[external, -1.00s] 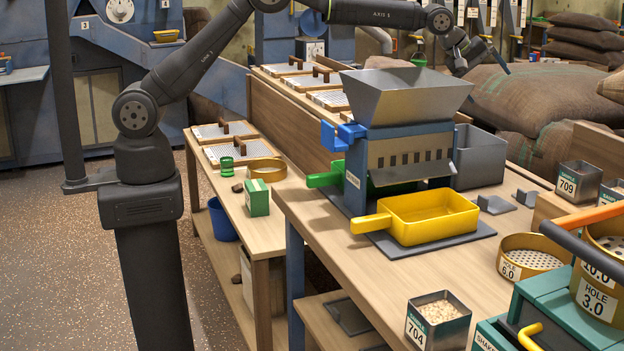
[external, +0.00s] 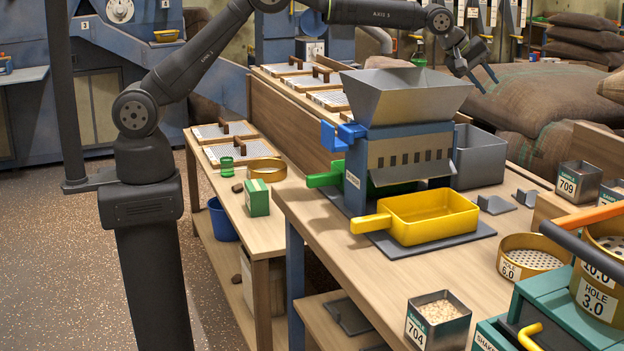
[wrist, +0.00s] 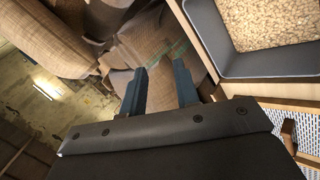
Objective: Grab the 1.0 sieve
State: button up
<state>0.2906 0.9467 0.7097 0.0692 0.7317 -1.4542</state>
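I cannot read a 1.0 label on any sieve. A brass ring-shaped sieve (external: 267,169) with no readable label lies on the left bench. A sieve marked HOLE 6.0 (external: 533,257) sits on the right bench. At the right edge, a sieve marked HOLE 3.0 (external: 598,302) is in a stack with another whose label looks like 10.0, partly covered by a dark bar. My gripper (external: 487,80) is in the air behind the grey hopper, far from these sieves. In the wrist view my gripper (wrist: 159,80) has its two fingers apart with nothing between them.
The grey hopper (external: 405,95) on its blue frame and a yellow tray (external: 430,218) stand on the right bench. Sample tins 704 (external: 438,322) and 709 (external: 578,182) are nearby. Sacks (external: 535,95) lie behind. A grain-filled grey bin (wrist: 225,55) shows in the wrist view.

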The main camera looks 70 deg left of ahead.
notch_tip(320, 180, up, 5)
jog(key=a+n+g+y, duration=0.1)
jog(key=a+g+y, duration=0.1)
jog(key=a, duration=2.1)
jog(key=s+a+f+n+g+y, duration=0.1)
jog(key=s+a, duration=0.4)
jog(key=a, duration=0.8)
jog(key=s+a+g+y, duration=0.1)
jog(key=s+a, duration=0.3)
jog(key=a, duration=0.9)
jog(key=r+n+g+h, duration=0.1)
jog(key=n+g+h, duration=0.1)
jog(key=g, duration=0.2)
send_over(249, 169)
jog(key=a, duration=0.2)
notch_tip(249, 169, down, 46)
jog(key=shift+w+r, duration=0.1)
jog(key=shift+w, duration=0.05)
jog(key=f, duration=0.3)
jog(key=d+f, duration=0.1)
jog(key=f, duration=0.1)
jog(key=shift+f, duration=0.15)
